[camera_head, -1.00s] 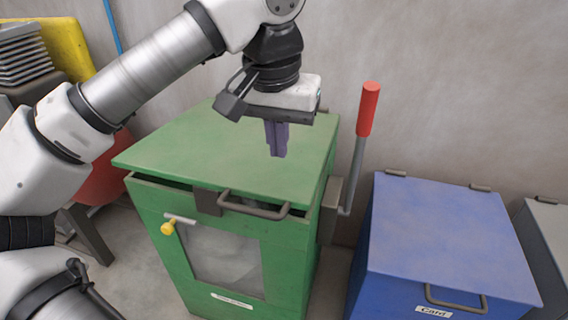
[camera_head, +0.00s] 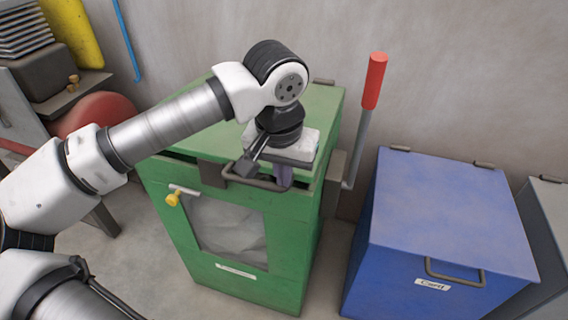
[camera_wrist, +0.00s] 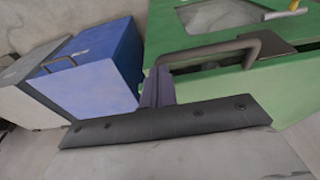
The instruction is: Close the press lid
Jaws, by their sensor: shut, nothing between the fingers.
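The green press (camera_head: 270,235) stands in the middle of the head view, with a window in its front showing pale material inside. Its green lid (camera_head: 215,137) lies almost flat on top, with a dark gap under its front edge. The dark lid handle (camera_head: 240,181) is at the front edge, and it also shows in the wrist view (camera_wrist: 210,46). My gripper (camera_head: 285,178) is shut and empty, pointing down at the handle's right end. In the wrist view the purple fingers (camera_wrist: 158,88) are beside the handle; I cannot tell whether they touch it. My wrist hides part of the lid.
A red-handled lever (camera_head: 374,82) stands at the press's right side. A blue bin (camera_head: 440,215) is to the right, with a grey bin beyond it. A yellow knob (camera_head: 173,199) is on the press front. A machine with a red drum (camera_head: 95,117) is at the left.

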